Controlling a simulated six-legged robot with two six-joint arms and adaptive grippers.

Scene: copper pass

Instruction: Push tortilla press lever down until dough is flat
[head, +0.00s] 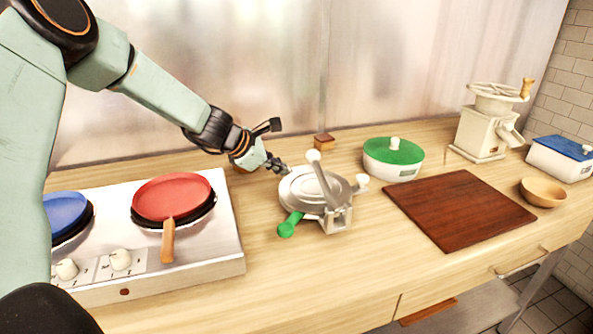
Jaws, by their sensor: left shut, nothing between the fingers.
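The tortilla press (312,190) stands on the wooden counter, a round silver metal plate with a bracket at its front right. Its lever (323,183) rises from the bracket and leans up to the left, ending in a pale round knob (313,156). A green handle (289,224) sticks out at the press's front left. I see no dough; the plates look closed over each other. My left gripper (281,168) is shut and empty, just behind and left of the press, near its rim; I cannot tell whether it touches. My right gripper is not in view.
A two-burner stove (215,245) with a red pan (172,197) and a blue pan (66,214) stands left. A green-lidded bowl (393,155), brown board (455,208), grinder (487,125), wooden bowl (543,192) and blue-lidded box (563,155) are right. Counter in front of the press is clear.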

